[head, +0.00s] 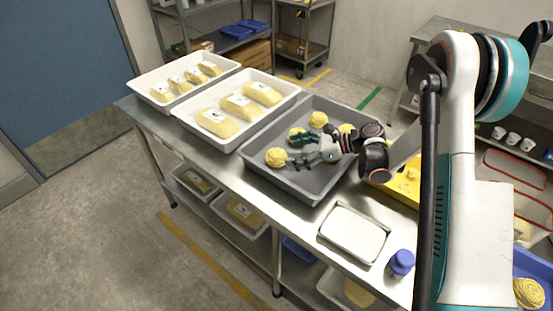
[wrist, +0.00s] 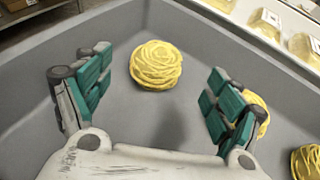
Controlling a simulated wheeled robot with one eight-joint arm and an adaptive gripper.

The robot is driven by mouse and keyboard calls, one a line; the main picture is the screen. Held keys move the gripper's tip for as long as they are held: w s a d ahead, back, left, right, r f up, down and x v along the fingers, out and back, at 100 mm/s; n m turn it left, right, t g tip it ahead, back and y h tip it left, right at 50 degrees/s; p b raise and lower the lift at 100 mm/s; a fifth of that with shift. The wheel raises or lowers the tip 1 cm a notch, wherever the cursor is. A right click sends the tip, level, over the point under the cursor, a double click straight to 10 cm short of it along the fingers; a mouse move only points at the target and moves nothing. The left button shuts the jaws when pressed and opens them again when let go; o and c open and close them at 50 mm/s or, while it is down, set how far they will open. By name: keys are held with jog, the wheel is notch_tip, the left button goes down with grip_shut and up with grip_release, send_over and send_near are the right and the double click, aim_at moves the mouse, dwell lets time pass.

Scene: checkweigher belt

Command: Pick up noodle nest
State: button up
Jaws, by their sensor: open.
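Several yellow noodle nests lie in a grey tray (head: 312,187). One noodle nest (head: 276,157) sits nearest the tray's left side, just beyond my fingertips. In the wrist view, a noodle nest (wrist: 156,65) shows ahead between my spread fingers, with a gap on both sides. My gripper (head: 298,150) is open and empty, low over the tray; it also shows in the wrist view (wrist: 158,85). Another nest (wrist: 260,112) is partly hidden behind the right finger, and one more (wrist: 307,162) is cut by the frame edge. A nest (head: 318,119) lies near the tray's back.
White trays with packed yellow goods (head: 238,140) stand left of the grey tray. The grey tray's walls surround my gripper.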

aim_at(285, 155)
jog(key=b+x, duration=0.1)
jog(key=x, duration=0.1)
jog(key=b+x, duration=0.1)
jog(key=x, duration=0.2)
jog(key=shift+s+f, duration=0.1)
jog(key=shift+f, duration=0.25)
jog(key=shift+r, duration=0.1)
jog(key=c, duration=1.2)
